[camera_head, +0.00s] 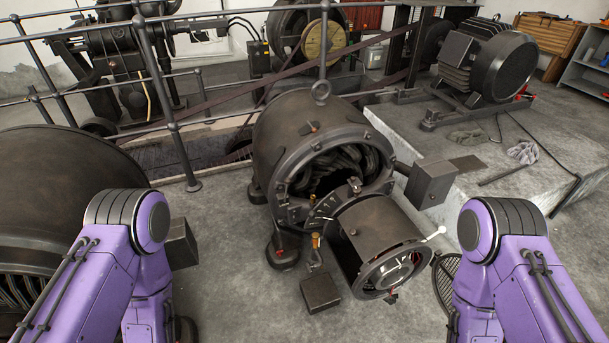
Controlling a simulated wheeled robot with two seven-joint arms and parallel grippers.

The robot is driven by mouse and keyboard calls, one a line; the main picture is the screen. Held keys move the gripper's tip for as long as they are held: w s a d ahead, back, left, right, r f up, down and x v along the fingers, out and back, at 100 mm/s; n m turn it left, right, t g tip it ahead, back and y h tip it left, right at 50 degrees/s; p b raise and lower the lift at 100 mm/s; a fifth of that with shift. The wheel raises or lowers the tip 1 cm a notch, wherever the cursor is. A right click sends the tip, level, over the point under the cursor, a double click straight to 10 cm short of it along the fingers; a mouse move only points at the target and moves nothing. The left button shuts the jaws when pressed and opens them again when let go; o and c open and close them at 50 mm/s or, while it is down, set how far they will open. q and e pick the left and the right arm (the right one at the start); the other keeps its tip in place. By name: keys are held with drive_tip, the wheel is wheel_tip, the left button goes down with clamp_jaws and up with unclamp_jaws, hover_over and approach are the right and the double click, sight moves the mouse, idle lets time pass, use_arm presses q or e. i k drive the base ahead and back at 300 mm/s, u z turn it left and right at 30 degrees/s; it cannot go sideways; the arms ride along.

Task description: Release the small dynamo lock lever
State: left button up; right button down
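The small dynamo, a dark round machine (283,130) with a lifting ring on top, stands in the middle of the floor. Its front is open and shows dark windings inside. A smaller drum (372,226) with a ringed front face sticks out towards me at its lower right. A thin lever with a pale knob (437,232) points up and right from the drum. A small orange-handled part (316,241) sits left of the drum. I cannot tell which is the lock lever. My purple arms show at lower left and lower right; neither gripper is visible.
A large dark rounded machine (60,190) fills the left side. Metal railings (165,85) run behind the dynamo. A concrete plinth (545,160) at right carries a motor (487,60). A black box (321,293) is in front of the dynamo.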

sight(287, 181)
drive_tip(key=u, duration=0.45)
drive_tip(key=i, duration=0.9)
drive_tip(key=u, duration=0.75)
